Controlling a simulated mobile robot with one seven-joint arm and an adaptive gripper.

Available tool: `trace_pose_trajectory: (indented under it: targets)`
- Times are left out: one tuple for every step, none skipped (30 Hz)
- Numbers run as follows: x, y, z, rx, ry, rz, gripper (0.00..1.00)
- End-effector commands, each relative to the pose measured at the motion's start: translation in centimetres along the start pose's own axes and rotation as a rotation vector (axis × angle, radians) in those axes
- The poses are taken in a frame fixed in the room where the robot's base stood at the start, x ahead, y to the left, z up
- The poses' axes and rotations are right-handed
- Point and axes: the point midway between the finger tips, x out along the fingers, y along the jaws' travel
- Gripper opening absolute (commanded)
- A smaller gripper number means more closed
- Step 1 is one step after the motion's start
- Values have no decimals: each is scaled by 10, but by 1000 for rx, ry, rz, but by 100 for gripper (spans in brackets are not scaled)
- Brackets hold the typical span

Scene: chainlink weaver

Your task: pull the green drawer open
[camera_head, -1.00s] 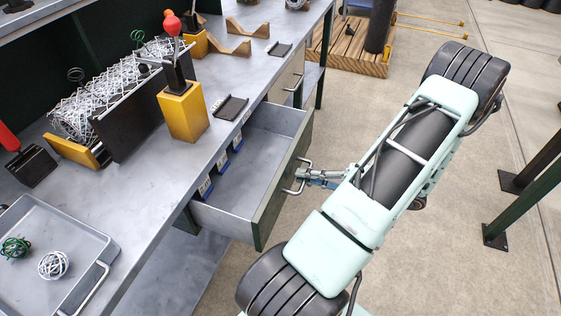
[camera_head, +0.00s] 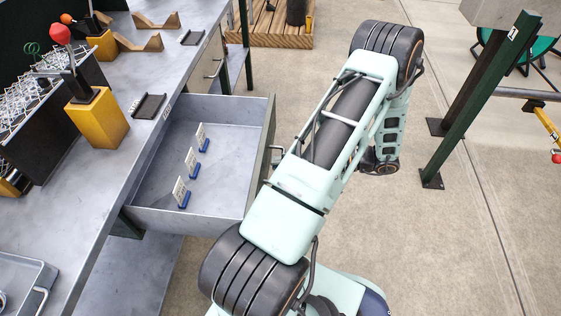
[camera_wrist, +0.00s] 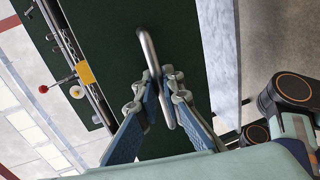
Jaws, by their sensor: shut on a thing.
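The green drawer (camera_head: 228,160) stands pulled far out from under the grey bench in the head view. Its dark green front also fills much of the wrist view (camera_wrist: 95,22). A metal bar handle (camera_wrist: 148,50) is fixed to that front. My gripper (camera_wrist: 161,82) is shut on the handle, with one blue-grey finger on each side of the bar. In the head view, my arm hides the gripper and most of the handle. Inside the drawer, three white cards on blue bases (camera_head: 190,163) stand in a row.
The bench top (camera_head: 100,200) carries a yellow block with a red-knobbed lever (camera_head: 97,118), a wire mesh piece (camera_head: 40,80) and wooden cradles. A grey tray (camera_head: 25,280) lies at lower left. A dark green post (camera_head: 480,100) stands on the right. The floor between is open.

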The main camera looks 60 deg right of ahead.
Motion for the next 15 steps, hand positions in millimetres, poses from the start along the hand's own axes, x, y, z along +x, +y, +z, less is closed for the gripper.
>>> trace_pose_trajectory:
  targets:
    - [0,0,1,-1,-1,0,0]
    - [0,0,1,-1,-2,0,0]
    - [0,0,1,-1,-2,0,0]
    - [0,0,1,-1,-2,0,0]
    - [0,0,1,-1,-2,0,8]
    - [0,0,1,-1,-2,0,13]
    - [0,0,1,-1,-2,0,16]
    - [0,0,1,-1,-1,0,19]
    - [0,0,1,-1,-1,0,24]
    - [0,0,1,-1,-1,0,25]
    - [0,0,1,-1,-1,0,25]
    - [0,0,1,-1,-1,0,25]
    - [0,0,0,-1,-1,0,25]
    - [0,0,0,-1,-1,0,25]
    - [0,0,0,-1,-1,0,25]
